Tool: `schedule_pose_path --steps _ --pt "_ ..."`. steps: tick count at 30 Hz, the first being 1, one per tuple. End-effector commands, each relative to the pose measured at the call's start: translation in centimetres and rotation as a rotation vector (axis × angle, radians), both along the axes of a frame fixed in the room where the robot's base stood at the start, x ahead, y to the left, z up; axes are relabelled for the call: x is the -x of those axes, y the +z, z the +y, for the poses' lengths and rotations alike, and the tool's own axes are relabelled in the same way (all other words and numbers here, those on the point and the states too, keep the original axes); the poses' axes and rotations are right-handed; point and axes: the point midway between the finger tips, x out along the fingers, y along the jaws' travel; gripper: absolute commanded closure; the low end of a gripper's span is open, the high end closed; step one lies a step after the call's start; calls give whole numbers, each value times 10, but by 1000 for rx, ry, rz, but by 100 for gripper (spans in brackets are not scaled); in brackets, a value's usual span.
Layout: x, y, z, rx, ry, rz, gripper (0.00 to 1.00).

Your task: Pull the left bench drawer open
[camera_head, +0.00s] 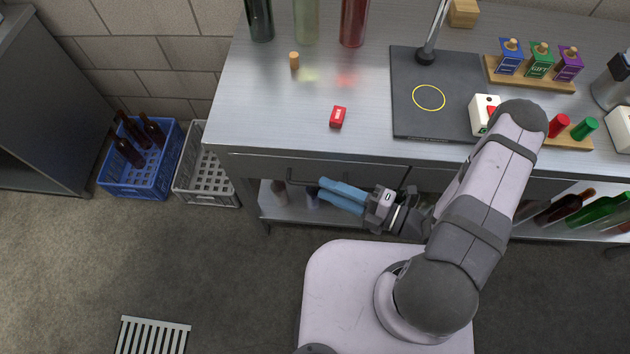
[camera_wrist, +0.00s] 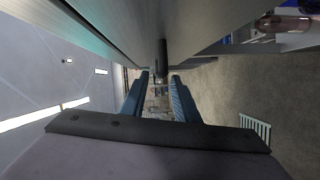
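The left bench drawer (camera_head: 290,168) is a grey front panel under the worktop's front edge. It looks shut, flush with the bench. Its dark bar handle (camera_head: 376,176) shows in part in the head view, behind my gripper (camera_head: 322,188). My gripper's two blue fingers point left along the drawer front, spread with a gap between them. In the wrist view the handle (camera_wrist: 162,58) shows as a dark bar just above the gap between the fingertips (camera_wrist: 161,77). The fingers are not closed on it. Whether a finger touches the handle I cannot tell.
The bench top (camera_head: 270,110) holds a red box (camera_head: 338,117), a cork (camera_head: 294,60), bottles and a dark mat (camera_head: 410,118). A lower shelf (camera_head: 285,208) holds bottles. A blue crate (camera_head: 150,185) and a grey crate (camera_head: 195,187) stand left on the floor. The floor before the drawer's left part is clear.

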Motion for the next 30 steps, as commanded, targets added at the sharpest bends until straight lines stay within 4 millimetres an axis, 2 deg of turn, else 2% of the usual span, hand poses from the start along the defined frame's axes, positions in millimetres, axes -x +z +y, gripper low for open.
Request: schedule_pose_path --steps 6,12,27,28,30 --pt "-7 -1 22 0 5 0 72" --pt "-13 -2 35 0 4 -1 72" --pt "-17 -4 42 0 0 -1 72" --pt "-17 -4 42 0 0 -1 74" --pt "-17 -4 42 0 0 -1 91"
